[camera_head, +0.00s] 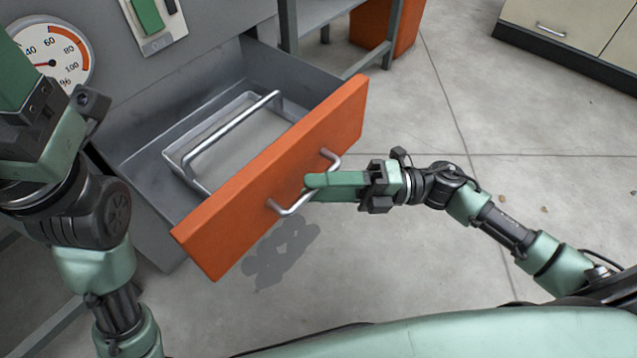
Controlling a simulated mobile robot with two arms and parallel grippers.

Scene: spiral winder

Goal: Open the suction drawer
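The suction drawer (280,170) has an orange front and is pulled well out of the grey cabinet. Inside it sits a metal tray (180,152) with a bar handle (232,133). My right gripper (312,184) is at the drawer's front handle (293,208), with its green fingers over the middle of the bar. The fingers hide that middle part, and I cannot tell whether they are shut on it. My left gripper is only partly in view at the upper left (18,80), its fingertips cut off by the frame edge.
A round gauge (50,58) and a green switch (148,15) are on the cabinet face. A grey stand and an orange bin (405,25) are at the top. A beige cupboard (560,25) is at the upper right. The floor to the right is mostly clear.

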